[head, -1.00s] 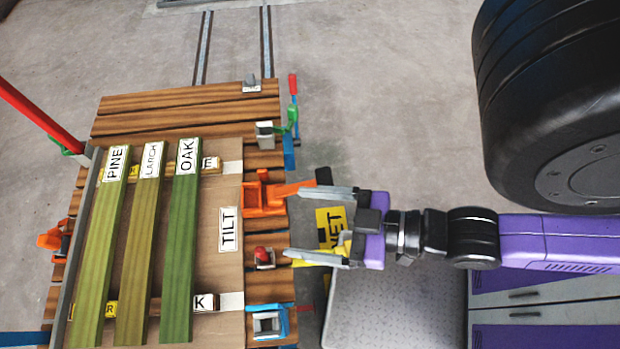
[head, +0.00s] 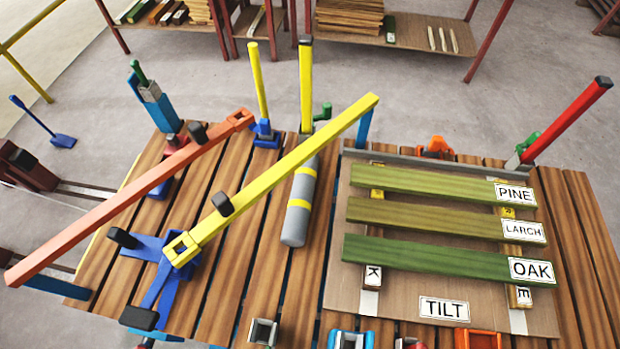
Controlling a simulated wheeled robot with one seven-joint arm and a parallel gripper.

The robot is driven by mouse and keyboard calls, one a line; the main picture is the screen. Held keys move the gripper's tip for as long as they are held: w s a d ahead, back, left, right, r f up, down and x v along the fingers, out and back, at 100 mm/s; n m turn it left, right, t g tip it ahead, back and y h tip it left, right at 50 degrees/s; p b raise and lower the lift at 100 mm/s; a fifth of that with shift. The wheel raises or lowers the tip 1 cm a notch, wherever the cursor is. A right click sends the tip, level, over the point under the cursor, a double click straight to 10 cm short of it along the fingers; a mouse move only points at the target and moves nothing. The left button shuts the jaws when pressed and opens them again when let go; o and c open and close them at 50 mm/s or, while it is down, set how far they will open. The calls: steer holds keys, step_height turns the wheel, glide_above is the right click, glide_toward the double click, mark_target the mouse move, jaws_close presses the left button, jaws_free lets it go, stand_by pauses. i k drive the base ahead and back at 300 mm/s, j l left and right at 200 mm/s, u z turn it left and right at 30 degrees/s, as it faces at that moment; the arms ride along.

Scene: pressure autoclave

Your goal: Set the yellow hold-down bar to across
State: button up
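The yellow hold-down bar (head: 290,165) is a long square bar in the left half of the head view. Its near end sits on a blue pivot bracket (head: 166,259) at the left of the slatted wooden deck. From there it slants up to the right, passing over a grey cylinder with yellow bands (head: 299,205). A black knob (head: 222,203) stands on the bar near the pivot. My gripper is not in view.
An orange-red bar (head: 110,203) slants alongside on the left. A board (head: 335,285) with green planks labelled PINE, LARCH and OAK lies right of the cylinder. A red post (head: 567,120) leans at the right. Shelves with timber stand behind, across open floor.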

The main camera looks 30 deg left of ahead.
mark_target(227, 211)
steer(key=k+l+u, duration=0.1)
steer(key=u, duration=1.5)
steer(key=i+j+u, duration=0.15)
steer(key=j, duration=0.2)
steer(key=i+j+u, duration=0.15)
steer(key=j, duration=0.25)
steer(key=i+j+u, duration=0.15)
steer(key=j, duration=0.2)
steer(key=i+j+u, duration=0.2)
steer(key=l, duration=0.3)
steer(key=k+l, duration=0.1)
steer(key=l, duration=0.2)
